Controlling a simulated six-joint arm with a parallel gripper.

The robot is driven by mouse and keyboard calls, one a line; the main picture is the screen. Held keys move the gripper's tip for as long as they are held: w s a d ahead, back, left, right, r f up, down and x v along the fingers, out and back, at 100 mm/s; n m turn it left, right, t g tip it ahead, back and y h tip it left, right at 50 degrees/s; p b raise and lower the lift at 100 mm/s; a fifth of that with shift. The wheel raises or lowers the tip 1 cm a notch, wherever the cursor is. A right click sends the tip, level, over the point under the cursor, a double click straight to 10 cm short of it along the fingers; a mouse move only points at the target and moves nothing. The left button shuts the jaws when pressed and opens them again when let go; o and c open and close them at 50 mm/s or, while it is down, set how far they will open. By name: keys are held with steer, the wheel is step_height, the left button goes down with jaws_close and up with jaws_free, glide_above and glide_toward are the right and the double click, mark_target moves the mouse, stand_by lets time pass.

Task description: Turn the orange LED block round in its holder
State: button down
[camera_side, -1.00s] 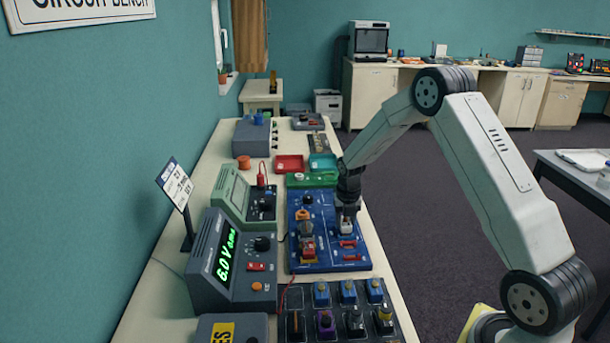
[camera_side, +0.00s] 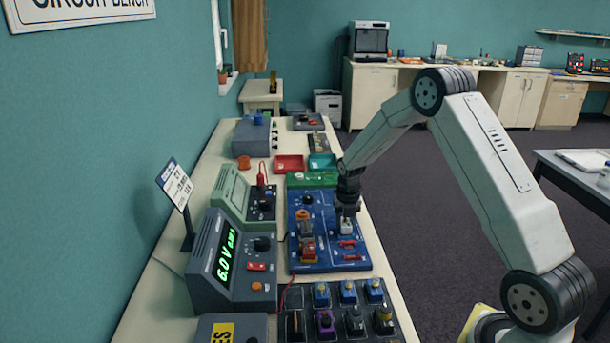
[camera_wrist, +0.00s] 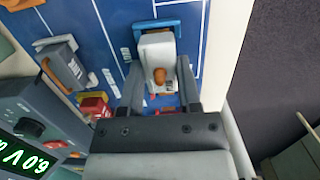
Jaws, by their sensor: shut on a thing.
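The orange LED block is a pale grey-white block (camera_wrist: 155,48) with an orange bulb (camera_wrist: 159,76) on top. My gripper (camera_wrist: 160,88) is shut on it, one dark finger on each side. In the side view, my gripper (camera_side: 347,213) points down over the right part of the blue board, with the pale block (camera_side: 346,226) showing below it. A blue holder end (camera_wrist: 146,25) sits against the block's far end in the wrist view. My gripper hides the near end, and I cannot tell whether the block is seated or slightly raised.
The blue circuit board (camera_side: 340,262) carries other blocks to the left, including a grey one (camera_wrist: 62,66) and a red one (camera_wrist: 94,106). A meter reading 6.0 V (camera_side: 230,262) stands left. A dark tray of several blocks (camera_side: 345,331) lies in front.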

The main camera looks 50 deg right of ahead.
steer(key=shift+f, duration=0.6)
stand_by(0.8)
jaws_free()
steer(key=shift+r, duration=0.15)
stand_by(0.3)
steer(key=shift+r, duration=3.9)
steer(key=shift+a, duration=0.1)
steer(key=shift+s+a+r+m, duration=0.1)
steer(key=shift+s+a+m, duration=0.1)
steer(key=shift+a+m, duration=0.4)
steer(key=s+a+r+m+t+y, duration=0.1)
steer(key=s+a+m, duration=1.6)
steer(key=m, duration=0.8)
steer(key=a, duration=0.3)
steer(key=shift+s+a+r+m+t, duration=0.2)
steer(key=shift+s+r+m+t, duration=0.1)
steer(key=shift+s+m, duration=0.1)
